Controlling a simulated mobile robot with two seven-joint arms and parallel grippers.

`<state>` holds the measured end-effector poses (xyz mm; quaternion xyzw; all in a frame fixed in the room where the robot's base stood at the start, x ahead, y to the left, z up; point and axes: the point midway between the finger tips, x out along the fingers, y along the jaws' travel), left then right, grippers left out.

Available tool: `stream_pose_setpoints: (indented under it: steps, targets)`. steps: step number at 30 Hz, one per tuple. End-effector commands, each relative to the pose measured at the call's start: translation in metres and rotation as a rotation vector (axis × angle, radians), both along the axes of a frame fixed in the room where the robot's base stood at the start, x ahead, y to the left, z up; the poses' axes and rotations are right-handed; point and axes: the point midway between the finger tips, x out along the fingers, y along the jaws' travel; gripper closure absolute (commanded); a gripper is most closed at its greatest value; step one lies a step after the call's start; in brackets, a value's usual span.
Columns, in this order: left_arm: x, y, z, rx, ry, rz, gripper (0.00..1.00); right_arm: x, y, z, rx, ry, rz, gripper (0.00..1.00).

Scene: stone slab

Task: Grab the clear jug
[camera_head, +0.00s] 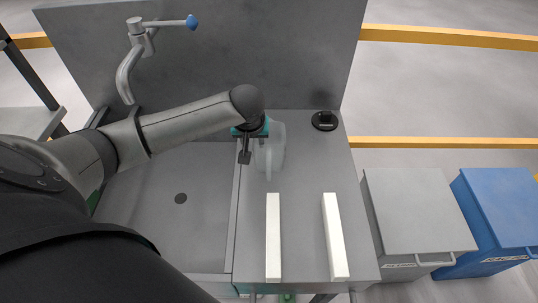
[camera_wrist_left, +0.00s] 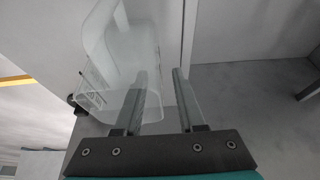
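The clear jug (camera_head: 275,152) stands on the grey slab to the right of the sink basin in the head view. It is see-through, and it also shows in the left wrist view (camera_wrist_left: 112,38), with dark markings on its left side. My left gripper (camera_head: 244,157) is at the jug's left side in the head view. In the left wrist view my left gripper (camera_wrist_left: 158,78) has its fingers apart. The left finger overlaps the jug in the picture; I cannot tell whether it touches it. No thing is clearly clamped between the fingers. My right gripper is not in view.
The sink basin (camera_head: 165,225) lies left of the jug, with a faucet (camera_head: 130,65) behind it. Two white bars (camera_head: 273,235) (camera_head: 334,235) lie on the slab in front. A round black fitting (camera_head: 324,121) is at the back right. Grey (camera_head: 415,210) and blue (camera_head: 500,205) bins stand right.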

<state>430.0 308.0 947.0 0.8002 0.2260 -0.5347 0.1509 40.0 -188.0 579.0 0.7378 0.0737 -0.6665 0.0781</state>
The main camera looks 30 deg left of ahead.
Motion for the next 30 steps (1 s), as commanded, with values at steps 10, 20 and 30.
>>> stream_pose_setpoints:
  steps: [10,20,30]
  targets:
    - [0.007,0.004,-0.019,0.0,-0.001,-0.001,0.61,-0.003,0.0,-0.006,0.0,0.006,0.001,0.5]
    - [0.007,0.004,-0.019,0.001,-0.001,-0.001,0.86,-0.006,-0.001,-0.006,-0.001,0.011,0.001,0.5]
    - [0.006,0.004,-0.019,0.0,0.0,-0.001,1.0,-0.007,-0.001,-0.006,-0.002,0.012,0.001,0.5]
